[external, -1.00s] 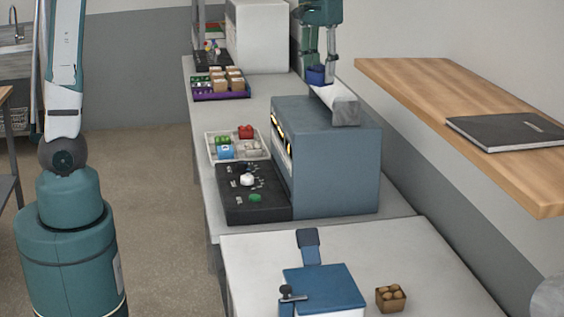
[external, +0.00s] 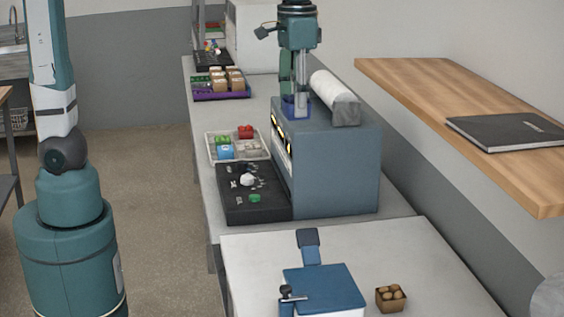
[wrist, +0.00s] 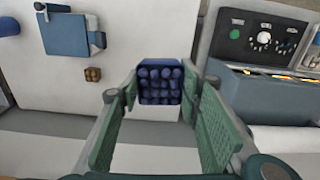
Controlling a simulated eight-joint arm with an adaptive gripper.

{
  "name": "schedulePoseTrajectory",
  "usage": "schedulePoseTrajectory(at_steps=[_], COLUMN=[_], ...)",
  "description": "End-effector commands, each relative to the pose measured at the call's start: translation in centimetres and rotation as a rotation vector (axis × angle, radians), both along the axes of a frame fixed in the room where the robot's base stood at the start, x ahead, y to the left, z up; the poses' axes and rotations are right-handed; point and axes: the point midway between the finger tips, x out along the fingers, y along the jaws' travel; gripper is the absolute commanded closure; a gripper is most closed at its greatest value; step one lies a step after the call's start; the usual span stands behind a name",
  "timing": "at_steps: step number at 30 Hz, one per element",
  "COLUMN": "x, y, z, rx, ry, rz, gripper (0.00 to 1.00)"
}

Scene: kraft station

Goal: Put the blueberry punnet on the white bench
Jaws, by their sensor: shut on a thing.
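The blueberry punnet (wrist: 159,85) is a small dark blue container filled with round berries. In the wrist view it sits between the green finger pads of my gripper (wrist: 160,94), which is shut on it. In the external view my gripper (external: 296,108) points down beside the paper roll, and the punnet (external: 290,105) shows as a blue patch at the fingertips. The white bench (external: 250,262) is at the front of the external view, apart from the gripper. The bench also shows in the upper left of the wrist view (wrist: 122,50).
A blue-lidded box (external: 320,283) and a brown carton (external: 390,297) stand on the white bench. A blue-grey machine (external: 335,170) with a paper roll (external: 335,97) on top and a black control panel (external: 250,202) lie between. A wooden shelf (external: 420,95) juts out at right.

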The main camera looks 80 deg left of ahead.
Motion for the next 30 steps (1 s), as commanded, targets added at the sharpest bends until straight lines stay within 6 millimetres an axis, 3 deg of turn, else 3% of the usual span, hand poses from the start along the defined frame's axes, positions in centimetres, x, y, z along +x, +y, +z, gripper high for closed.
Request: schedulePoseTrajectory(at_steps=[6, 11, 30], x=[-2.2, -2.1, -2.1], y=[-2.6, -2.5, -2.5], z=[-0.4, -3.1, -17.4], rx=[0.000, 0.000, 0.000], ry=[0.000, 0.000, 0.000], rz=[-0.071, -0.069, -0.068], gripper=[0.78, 0.78, 0.78])
